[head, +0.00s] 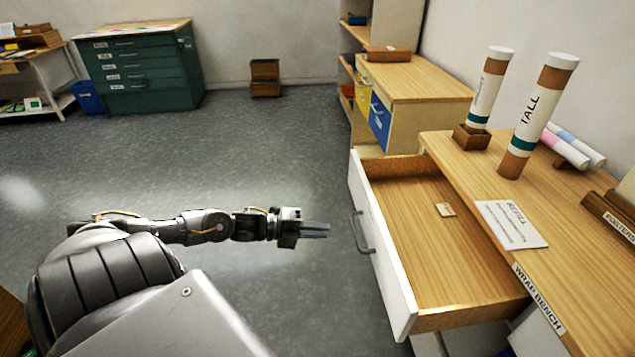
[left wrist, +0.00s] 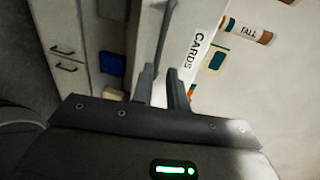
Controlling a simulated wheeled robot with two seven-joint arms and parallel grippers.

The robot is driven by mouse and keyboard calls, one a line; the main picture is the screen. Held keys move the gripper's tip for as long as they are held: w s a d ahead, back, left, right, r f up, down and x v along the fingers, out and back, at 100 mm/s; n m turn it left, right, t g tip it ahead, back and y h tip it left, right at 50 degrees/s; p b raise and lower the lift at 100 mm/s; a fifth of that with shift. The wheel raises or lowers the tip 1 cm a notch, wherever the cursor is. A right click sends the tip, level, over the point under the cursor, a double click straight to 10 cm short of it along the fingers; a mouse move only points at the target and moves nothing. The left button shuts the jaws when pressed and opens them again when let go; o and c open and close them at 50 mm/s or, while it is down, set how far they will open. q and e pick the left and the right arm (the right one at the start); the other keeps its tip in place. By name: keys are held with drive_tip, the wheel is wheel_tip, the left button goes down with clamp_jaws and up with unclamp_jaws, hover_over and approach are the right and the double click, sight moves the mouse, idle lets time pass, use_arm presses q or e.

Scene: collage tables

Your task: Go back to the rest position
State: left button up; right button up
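My left gripper (head: 322,230) is held out level in front of the open drawer (head: 345,200). Its fingertips point at the grey drawer handle (head: 362,234) and stop a little short of it, with nothing between them. In the left wrist view the two fingers (left wrist: 161,90) stand apart, with the handle (left wrist: 167,30) beyond them and the word CARDS on the white drawer front (left wrist: 200,38). The drawer stands pulled out from the wrap bench (head: 590,245), with a small tag (head: 445,209) lying inside. My right gripper does not show.
On the bench stand a TALL tube (head: 537,115) and another tube (head: 488,90) in a wooden holder. A REFILL card (head: 511,224) lies near the drawer. A wooden cabinet (head: 415,80) is behind. The floor to the left is clear up to a green cabinet (head: 140,68).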

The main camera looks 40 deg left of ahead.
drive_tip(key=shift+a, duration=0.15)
